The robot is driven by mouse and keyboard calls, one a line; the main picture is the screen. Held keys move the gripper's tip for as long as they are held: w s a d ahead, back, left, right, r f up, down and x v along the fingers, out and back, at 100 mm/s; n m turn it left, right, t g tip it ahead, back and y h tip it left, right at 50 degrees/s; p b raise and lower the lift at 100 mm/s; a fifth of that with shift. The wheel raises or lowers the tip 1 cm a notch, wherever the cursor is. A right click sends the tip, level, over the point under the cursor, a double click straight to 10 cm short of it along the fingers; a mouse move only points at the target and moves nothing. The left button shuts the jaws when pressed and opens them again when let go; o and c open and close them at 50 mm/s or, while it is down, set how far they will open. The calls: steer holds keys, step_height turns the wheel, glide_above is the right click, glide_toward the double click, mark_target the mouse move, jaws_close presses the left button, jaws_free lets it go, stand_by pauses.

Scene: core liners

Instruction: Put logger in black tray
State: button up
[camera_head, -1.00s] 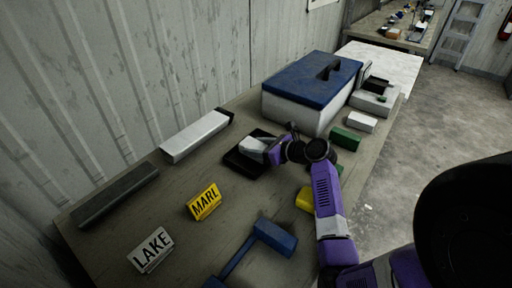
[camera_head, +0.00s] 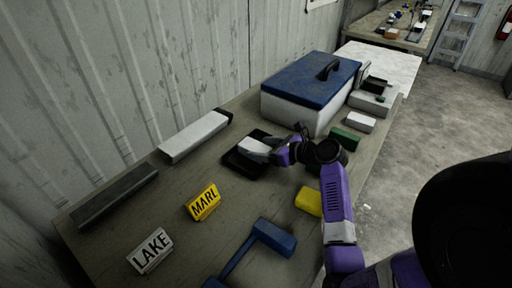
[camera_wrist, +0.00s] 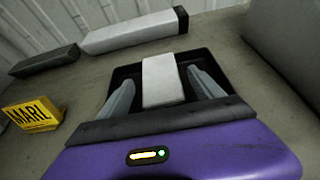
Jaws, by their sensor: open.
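The logger appears to be the white block (camera_wrist: 162,82); its name is not readable. It lies in the black tray (camera_wrist: 128,72), its far end close to the tray's far wall. In the head view the black tray (camera_head: 237,164) is on the table, with the pale block (camera_head: 252,151) in it. My gripper (camera_wrist: 161,78) is open over the tray, one finger on each side of the block, with gaps showing. My gripper (camera_head: 268,148) partly hides the tray in the head view. The block's near end is hidden by my gripper.
A blue-lidded cooler (camera_head: 300,98) stands right behind the tray. A long white box (camera_head: 195,137) and dark bar (camera_head: 115,197) lie along the wall.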

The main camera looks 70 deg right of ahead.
steer(key=v, duration=0.8)
steer(key=shift+s+r, duration=0.1)
steer(key=shift+s, duration=0.2)
